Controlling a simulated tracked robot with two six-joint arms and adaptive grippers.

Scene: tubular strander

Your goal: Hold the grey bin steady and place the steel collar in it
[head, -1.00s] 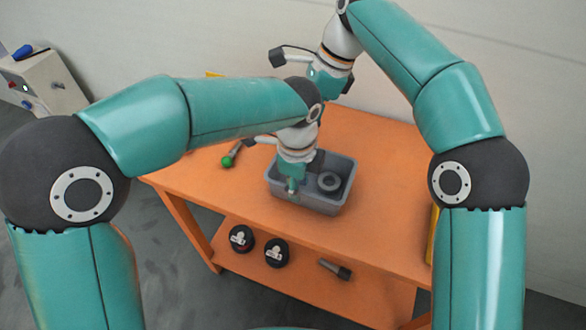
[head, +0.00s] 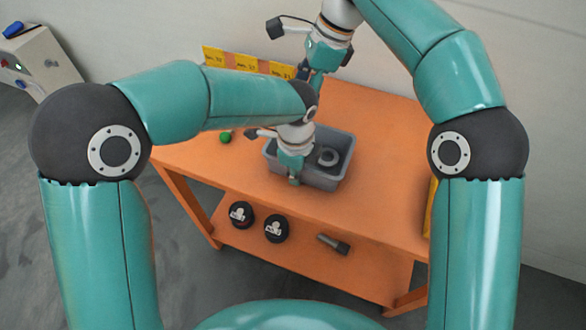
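The grey bin (head: 338,178) stands on the orange table. The steel collar (head: 328,157), a grey ring, lies inside it, right of my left gripper. My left gripper (head: 294,180) points down at the left part of the bin's near wall and overlaps it in the head view. Its fingertips are small and partly hidden, so I cannot tell whether they grip the rim. My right gripper (head: 304,76) is beyond the bin, over the back of the table, away from the collar. Its fingers are dark and mostly hidden behind its body and my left arm.
Yellow labels (head: 247,62) line the table's back edge. A green-ended item (head: 225,137) lies left of the bin. Two black round items (head: 241,214) and a dark cylindrical tool (head: 333,244) sit on the lower shelf. The tabletop right of the bin is clear.

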